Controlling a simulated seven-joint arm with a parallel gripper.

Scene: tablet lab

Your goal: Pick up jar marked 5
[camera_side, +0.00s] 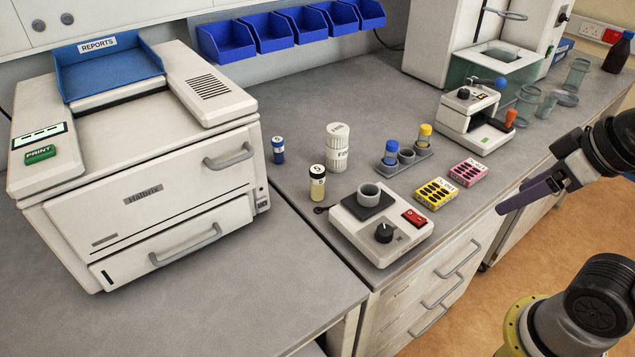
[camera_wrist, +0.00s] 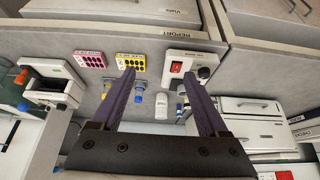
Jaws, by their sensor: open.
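A small cream jar with a black-and-white lid (camera_side: 317,184) stands upright on the grey bench, left of the hotplate-like device. A small blue jar with a white lid (camera_side: 278,150) stands behind it to the left. In the side view my gripper (camera_side: 503,209) is at the right, past the bench's front edge, well apart from both jars. In the wrist view my gripper (camera_wrist: 158,72) is open and empty, its purple fingers spread. I cannot clearly pick out the small jars there.
The device (camera_side: 383,250) holds a grey cup. A large white jar (camera_side: 337,155), a rack with blue- and yellow-capped vials (camera_side: 418,154), and yellow (camera_side: 437,193) and pink (camera_side: 468,173) boxes stand nearby. A printer (camera_side: 150,190) fills the left.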

